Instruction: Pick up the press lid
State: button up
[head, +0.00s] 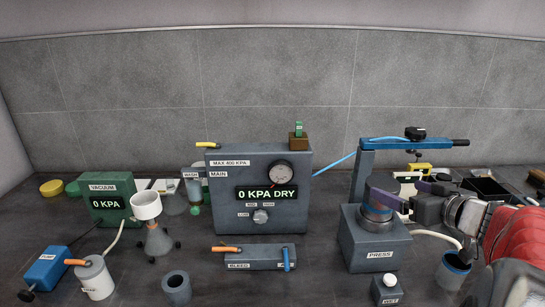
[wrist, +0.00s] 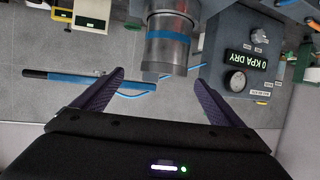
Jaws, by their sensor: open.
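The grey press (head: 376,241) stands at the right of the bench, with a blue post and a blue overhead arm (head: 428,143). A round metal cylinder with a blue band (head: 377,217) sits on top of it. I cannot clearly tell the press lid apart from this cylinder. In the wrist view the banded cylinder (wrist: 166,52) shows ahead of my gripper, roughly in line with the gap between the fingers. My gripper (head: 393,192) is open and empty beside the cylinder's top, its purple fingers (wrist: 160,88) spread wide. One finger partly hides the cylinder in the head view.
A grey gauge box (head: 230,215) reading "0 KPA DRY" stands left of the press. A white-capped pot (head: 386,289) stands in front of it and a cup (head: 455,265) at its right. A blue hose (head: 335,163) runs behind. The overhead arm spans above my gripper.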

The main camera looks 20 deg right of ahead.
aim_at(388, 186)
jog(key=shift+a+x, duration=0.2)
jog(key=shift+x, duration=1.1)
jog(key=shift+a+x, duration=0.15)
jog(key=shift+x, duration=1.15)
jog(key=c, duration=1.4)
